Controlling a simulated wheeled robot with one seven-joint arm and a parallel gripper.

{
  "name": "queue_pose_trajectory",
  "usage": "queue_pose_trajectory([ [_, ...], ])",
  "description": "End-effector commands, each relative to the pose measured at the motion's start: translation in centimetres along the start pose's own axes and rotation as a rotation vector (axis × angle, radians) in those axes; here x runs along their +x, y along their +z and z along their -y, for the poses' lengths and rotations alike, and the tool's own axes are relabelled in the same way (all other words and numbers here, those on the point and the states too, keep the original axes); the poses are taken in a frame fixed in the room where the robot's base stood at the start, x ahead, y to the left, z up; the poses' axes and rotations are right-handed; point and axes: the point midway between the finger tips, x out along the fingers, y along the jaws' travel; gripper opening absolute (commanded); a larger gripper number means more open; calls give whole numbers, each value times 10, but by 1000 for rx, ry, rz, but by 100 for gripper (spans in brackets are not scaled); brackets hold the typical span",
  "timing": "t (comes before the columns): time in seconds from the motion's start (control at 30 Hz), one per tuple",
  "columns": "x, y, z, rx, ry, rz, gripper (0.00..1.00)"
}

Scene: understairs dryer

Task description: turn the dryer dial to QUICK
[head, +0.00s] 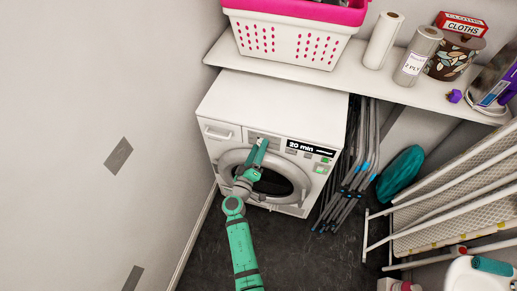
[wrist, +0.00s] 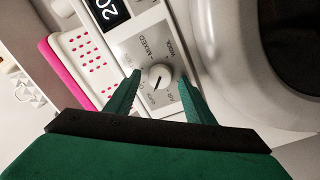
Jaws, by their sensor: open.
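The white dryer (head: 262,105) stands under a shelf, with its round door in front. In the wrist view its dial (wrist: 157,73) is a white round knob on a grey panel (wrist: 132,52), with a dark pointer mark toward the lower part of the picture. In the head view my gripper (head: 259,152) hides the dial.
The dryer display (head: 309,150) reads 20 min. A shelf (head: 345,75) overhangs the dryer and holds a white and pink basket (head: 290,42) and paper rolls (head: 384,40). Folded grey racks (head: 356,165) lean close at the dryer's right. Dark floor (head: 285,250) is clear in front.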

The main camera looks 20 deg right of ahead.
Motion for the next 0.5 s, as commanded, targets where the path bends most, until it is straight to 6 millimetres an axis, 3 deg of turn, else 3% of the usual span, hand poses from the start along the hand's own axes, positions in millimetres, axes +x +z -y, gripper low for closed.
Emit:
queue_pose_trajectory([
  [0.5,-84,0,1,-1,-3,-2,49],
])
